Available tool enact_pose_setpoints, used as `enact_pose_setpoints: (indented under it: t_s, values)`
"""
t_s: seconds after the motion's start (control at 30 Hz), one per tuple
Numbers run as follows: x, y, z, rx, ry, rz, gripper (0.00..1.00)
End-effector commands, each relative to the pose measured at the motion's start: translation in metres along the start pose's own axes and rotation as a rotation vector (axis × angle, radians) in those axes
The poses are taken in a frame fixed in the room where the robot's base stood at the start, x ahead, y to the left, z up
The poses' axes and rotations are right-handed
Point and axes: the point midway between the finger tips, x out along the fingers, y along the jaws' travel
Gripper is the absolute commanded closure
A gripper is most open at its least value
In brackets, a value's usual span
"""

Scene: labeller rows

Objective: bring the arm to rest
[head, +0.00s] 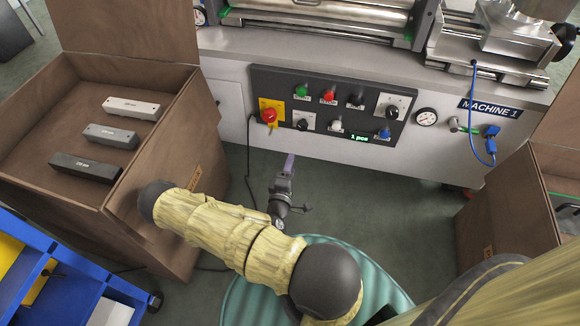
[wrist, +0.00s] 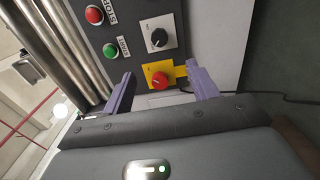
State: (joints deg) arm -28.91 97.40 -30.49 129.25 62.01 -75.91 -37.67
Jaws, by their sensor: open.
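My gripper (head: 286,172) hangs in front of the machine's control panel (head: 334,108) in the head view, below the panel's lower edge. My arm, in a yellowish sleeve, reaches out over the floor to it. In the wrist view the two purple fingers of my gripper (wrist: 162,92) stand wide apart with nothing between them. Beyond them is the red emergency button (wrist: 161,79) on its yellow plate, apart from the fingers. The same red button (head: 269,115) sits at the panel's left end in the head view.
An open brown box (head: 152,190) with several bars stands left of my arm. Another brown box (head: 500,212) is at the right. A blue cart (head: 75,285) is at lower left. A blue cable (head: 476,120) hangs from the machine. Floor (head: 400,195) below the panel is clear.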

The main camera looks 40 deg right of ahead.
Motion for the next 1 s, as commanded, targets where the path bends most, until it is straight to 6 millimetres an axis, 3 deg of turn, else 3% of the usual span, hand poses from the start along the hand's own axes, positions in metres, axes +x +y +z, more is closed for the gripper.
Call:
enact_pose_setpoints:
  t_s: [0.57, 0.77, 1.0]
  values:
    - [0.001, 0.000, -0.001, 0.018, -0.013, -0.018, 0.41]
    - [-0.001, 0.000, -0.006, 0.153, -0.106, -0.159, 0.41]
    - [-0.018, 0.004, -0.028, 0.390, -0.246, -0.427, 0.41]
